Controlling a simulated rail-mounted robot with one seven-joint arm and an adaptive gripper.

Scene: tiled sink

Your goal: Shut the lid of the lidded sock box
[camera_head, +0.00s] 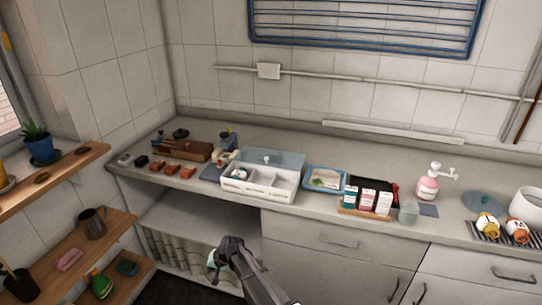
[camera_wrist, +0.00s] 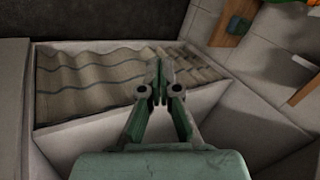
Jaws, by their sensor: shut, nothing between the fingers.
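The lidded sock box (camera_head: 258,185) is a white box with several compartments on the counter, left of the middle in the head view. Its bluish translucent lid (camera_head: 272,158) stands raised along the back edge, so the box is open. A small whitish item lies in its left compartment. My gripper (camera_head: 214,262) is in front of the counter, below and apart from the box. In the wrist view my gripper (camera_wrist: 158,78) has its fingertips together with nothing between them, pointing toward the open shelf under the counter. The box is not in the wrist view.
A blue tray (camera_head: 325,180) and small cartons (camera_head: 367,199) stand right of the box. Orange blocks (camera_head: 172,168) and a wooden box (camera_head: 184,150) lie to its left. Wooden shelves (camera_head: 75,250) are at the left. A ribbed curtain (camera_wrist: 90,85) hangs under the counter.

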